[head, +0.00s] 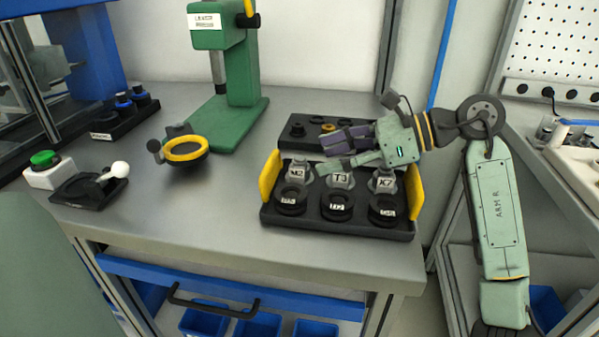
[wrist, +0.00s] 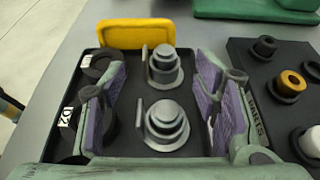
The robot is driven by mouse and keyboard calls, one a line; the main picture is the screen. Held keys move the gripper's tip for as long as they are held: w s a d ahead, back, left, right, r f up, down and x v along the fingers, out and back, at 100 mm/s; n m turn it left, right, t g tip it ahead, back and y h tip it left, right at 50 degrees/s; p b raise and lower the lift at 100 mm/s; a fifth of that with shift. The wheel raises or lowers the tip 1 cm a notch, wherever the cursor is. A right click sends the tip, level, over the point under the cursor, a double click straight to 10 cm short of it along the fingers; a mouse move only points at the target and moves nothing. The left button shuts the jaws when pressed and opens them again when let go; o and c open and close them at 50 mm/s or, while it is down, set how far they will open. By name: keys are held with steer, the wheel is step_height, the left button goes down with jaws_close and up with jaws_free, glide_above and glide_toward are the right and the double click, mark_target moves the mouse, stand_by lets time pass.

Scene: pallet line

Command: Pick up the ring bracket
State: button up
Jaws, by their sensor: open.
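No label reads "ring bracket", so I cannot tell for certain which part it is. A black tray (head: 335,231) with yellow end handles holds silver stepped parts (head: 341,181) in a back row and black ring-shaped parts (head: 337,206) in a front row. My gripper (head: 328,151) is open and empty above the tray's back row. In the wrist view, two silver parts (wrist: 166,125) show between the spread purple-padded fingers of my gripper (wrist: 162,85). The left finger partly hides the black parts.
A smaller dark parts tray (head: 296,137) stands just behind. A green press (head: 239,90) is at the back, with a yellow ring on a dark mount (head: 186,152) in front of it. A green button box (head: 45,168) and lever are at left. The bench middle is clear.

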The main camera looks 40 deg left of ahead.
mark_target(304, 161)
steer(key=p+x, duration=0.1)
steer(key=x, duration=0.4)
steer(key=shift+s+a+r, duration=0.1)
steer(key=c, duration=1.2)
